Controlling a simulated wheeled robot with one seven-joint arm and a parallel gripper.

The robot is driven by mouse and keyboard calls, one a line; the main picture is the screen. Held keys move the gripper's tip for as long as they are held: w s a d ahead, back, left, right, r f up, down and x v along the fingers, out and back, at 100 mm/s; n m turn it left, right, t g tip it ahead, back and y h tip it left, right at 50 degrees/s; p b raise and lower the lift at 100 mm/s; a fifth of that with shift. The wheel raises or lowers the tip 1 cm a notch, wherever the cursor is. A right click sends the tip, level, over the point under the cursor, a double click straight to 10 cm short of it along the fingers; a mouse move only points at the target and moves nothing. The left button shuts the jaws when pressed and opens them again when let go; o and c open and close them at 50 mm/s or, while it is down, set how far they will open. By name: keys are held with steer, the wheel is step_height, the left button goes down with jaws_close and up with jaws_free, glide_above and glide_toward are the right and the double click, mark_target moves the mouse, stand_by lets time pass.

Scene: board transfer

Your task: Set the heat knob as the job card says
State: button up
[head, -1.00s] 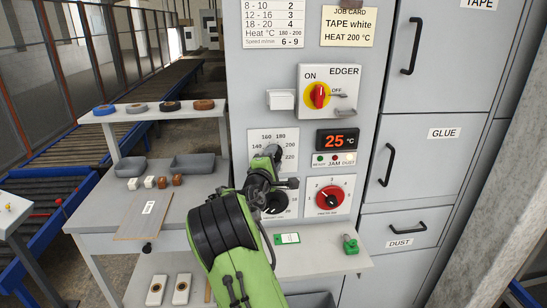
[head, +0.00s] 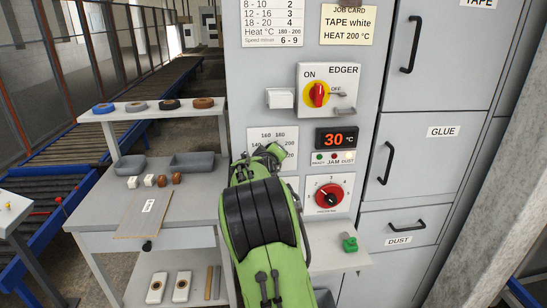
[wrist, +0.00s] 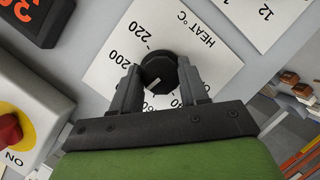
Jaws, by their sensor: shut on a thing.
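The job card (head: 347,25) reads TAPE white and HEAT 200 °C. The heat knob (wrist: 160,73) is black and sits on the white heat dial (head: 263,135). My gripper (wrist: 160,88) is shut on the knob, one finger on each side. In the wrist view, a pale mark on the knob's face points to the lower left. The 220 and 200 labels show; the fingers hide part of the scale, so I cannot tell the exact setting. In the head view my arm covers the knob. The red display (head: 337,138) reads 30 °C.
Right of the dial is a red knob (head: 328,196). Above is the red and yellow EDGER switch (head: 318,95) with a hasp beside it. A green padlock (head: 350,243) sits on the ledge below. Grey cabinets (head: 432,160) stand to the right.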

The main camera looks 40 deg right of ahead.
steer(key=m+t+y, duration=0.1)
steer(key=m, duration=0.1)
steer(key=m+y+b, duration=0.1)
steer(key=m+y, duration=0.1)
steer(key=m, duration=0.1)
steer(key=m+t+y+b, duration=0.1)
steer(key=m, duration=0.1)
steer(key=shift+d+r+m+t+y, duration=0.15)
steer(key=shift+r+m+t+y, duration=0.15)
steer(key=shift+y, duration=0.1)
stand_by(0.6)
steer(key=o, duration=0.8)
steer(key=shift+o, duration=1.1)
steer(key=shift+f, duration=0.1)
steer(key=shift+d+f, duration=0.1)
steer(key=shift+f, duration=0.05)
steer(key=v, duration=1.5)
steer(key=shift+s, duration=0.3)
